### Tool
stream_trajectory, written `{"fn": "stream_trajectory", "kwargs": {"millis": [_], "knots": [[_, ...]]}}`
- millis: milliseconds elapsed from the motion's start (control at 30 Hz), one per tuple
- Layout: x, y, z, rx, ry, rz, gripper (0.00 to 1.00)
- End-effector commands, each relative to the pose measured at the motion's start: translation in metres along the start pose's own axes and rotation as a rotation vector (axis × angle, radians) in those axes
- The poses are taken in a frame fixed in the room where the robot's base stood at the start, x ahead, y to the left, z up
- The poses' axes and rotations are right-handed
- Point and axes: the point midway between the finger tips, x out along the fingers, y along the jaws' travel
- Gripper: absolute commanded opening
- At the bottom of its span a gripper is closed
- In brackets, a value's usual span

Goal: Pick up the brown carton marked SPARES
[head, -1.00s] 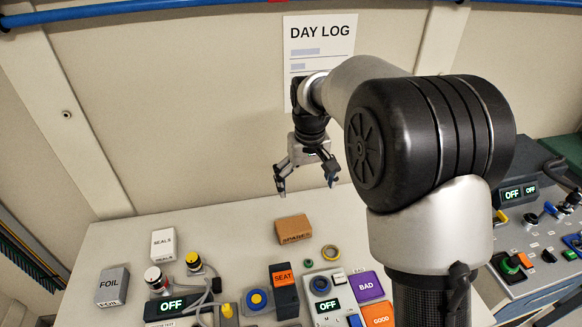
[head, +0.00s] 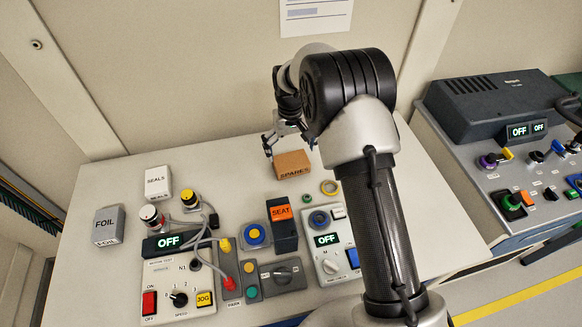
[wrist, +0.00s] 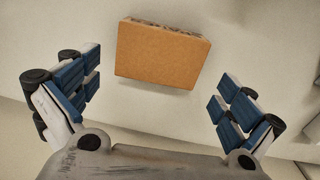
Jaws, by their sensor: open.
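The brown carton marked SPARES (head: 293,167) lies on the grey bench top toward its back edge. It also shows in the wrist view (wrist: 162,55), upper middle, with its plain brown face toward the camera and print along its far edge. My gripper (head: 288,145) is open and empty, just above and behind the carton in the head view. In the wrist view my gripper's blue-padded fingers (wrist: 158,88) stand wide apart, one to each side and nearer the camera than the carton. Neither finger appears to touch it. My arm hides part of the gripper in the head view.
The SEAT block (head: 283,228), SEALS box (head: 157,184) and FOIL box (head: 109,225) stand on the bench. The bench between SEALS and carton is clear.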

Motion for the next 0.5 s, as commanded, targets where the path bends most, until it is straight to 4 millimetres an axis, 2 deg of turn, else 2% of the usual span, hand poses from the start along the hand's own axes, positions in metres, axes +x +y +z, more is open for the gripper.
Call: {"fn": "stream_trajectory", "kwargs": {"millis": [267, 500], "knots": [[0.018, 0.0, 0.002, 0.0, -0.001, 0.0, 1.0], [0.054, 0.001, 0.005, 0.0, -0.001, 0.0, 1.0]]}}
